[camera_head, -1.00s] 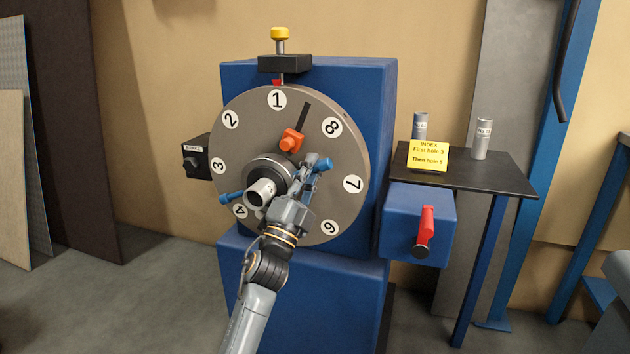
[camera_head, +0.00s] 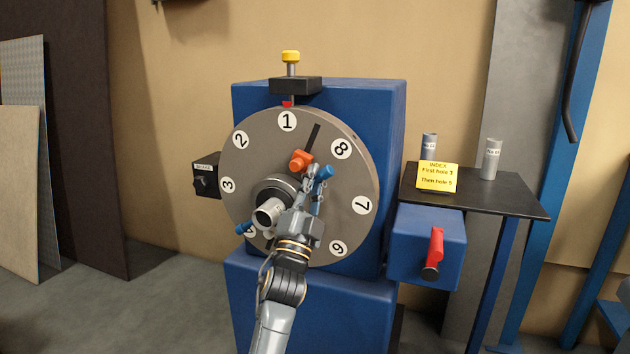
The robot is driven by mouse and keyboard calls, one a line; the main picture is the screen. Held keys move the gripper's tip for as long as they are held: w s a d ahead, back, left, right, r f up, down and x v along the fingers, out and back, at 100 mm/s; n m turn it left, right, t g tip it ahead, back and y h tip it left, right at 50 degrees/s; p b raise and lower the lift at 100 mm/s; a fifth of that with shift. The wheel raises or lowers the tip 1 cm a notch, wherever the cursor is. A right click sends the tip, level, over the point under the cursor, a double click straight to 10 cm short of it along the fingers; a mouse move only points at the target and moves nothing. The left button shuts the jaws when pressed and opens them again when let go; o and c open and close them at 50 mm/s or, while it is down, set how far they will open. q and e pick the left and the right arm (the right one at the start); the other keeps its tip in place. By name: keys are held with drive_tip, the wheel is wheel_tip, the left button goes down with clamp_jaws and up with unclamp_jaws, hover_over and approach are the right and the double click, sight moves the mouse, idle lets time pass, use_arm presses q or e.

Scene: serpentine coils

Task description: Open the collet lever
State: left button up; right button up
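The round grey dial plate (camera_head: 345,175) carries white number discs, with 1 at the top. A blue-tipped handle bar crosses behind its central hub (camera_head: 268,213). One blue end (camera_head: 324,172) is at upper right, the other (camera_head: 245,229) at lower left over the 4 disc. An orange knob (camera_head: 301,160) sits by a dark slot. A red lever (camera_head: 435,246) is on the blue box at right. I cannot tell which is the collet lever. My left gripper (camera_head: 314,186) is at the upper right blue end; whether its fingers close on it is unclear. My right gripper is not in view.
The blue machine body (camera_head: 392,150) stands behind the plate, with a yellow-topped plunger (camera_head: 290,58) above. A small black table (camera_head: 500,195) at right holds two grey cylinders and a yellow note (camera_head: 438,178). Open floor lies at left.

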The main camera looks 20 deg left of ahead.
use_arm(q)
drive_tip(key=o, duration=0.5)
drive_tip(key=shift+c, duration=0.2)
drive_tip(key=v, duration=1.2)
drive_tip(key=shift+a+f, duration=0.1)
